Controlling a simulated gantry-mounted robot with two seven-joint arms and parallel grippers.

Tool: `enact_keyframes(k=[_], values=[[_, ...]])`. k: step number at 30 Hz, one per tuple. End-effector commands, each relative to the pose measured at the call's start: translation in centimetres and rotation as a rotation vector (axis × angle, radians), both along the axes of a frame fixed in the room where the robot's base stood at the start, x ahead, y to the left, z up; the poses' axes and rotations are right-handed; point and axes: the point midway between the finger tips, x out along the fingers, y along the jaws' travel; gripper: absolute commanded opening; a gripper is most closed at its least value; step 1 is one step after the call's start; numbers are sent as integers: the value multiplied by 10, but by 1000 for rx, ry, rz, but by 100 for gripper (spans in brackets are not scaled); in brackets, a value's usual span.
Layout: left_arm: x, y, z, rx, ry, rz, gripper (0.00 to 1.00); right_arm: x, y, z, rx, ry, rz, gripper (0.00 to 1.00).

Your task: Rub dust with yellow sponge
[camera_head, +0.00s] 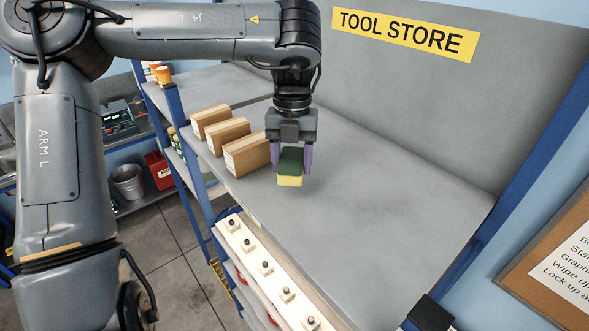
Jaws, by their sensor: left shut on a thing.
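A sponge (290,167) with a dark green top and a yellow lower side shows near the middle of the head view. My left gripper (292,158) is shut on it, with a purple finger on each side. The sponge is over the grey shelf top (372,225); I cannot tell whether its yellow side touches the surface. I cannot make out any distinct dust on the grey surface. My right gripper is not in view.
Several cardboard boxes (246,153) stand in a row just left of the sponge. A pale strip with dark knobs (266,267) runs along the shelf's front. A back panel with a TOOL STORE sign (405,33) rises behind. The surface right of the sponge is clear.

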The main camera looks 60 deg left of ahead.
Motion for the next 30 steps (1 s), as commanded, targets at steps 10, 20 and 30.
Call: enact_keyframes(k=[10,20,30], values=[[-4,3,25,1,0,10,32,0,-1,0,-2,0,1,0],[-4,4,26,0,0,10,32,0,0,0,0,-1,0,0],[-5,2,26,0,-1,36,32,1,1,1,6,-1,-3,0]])
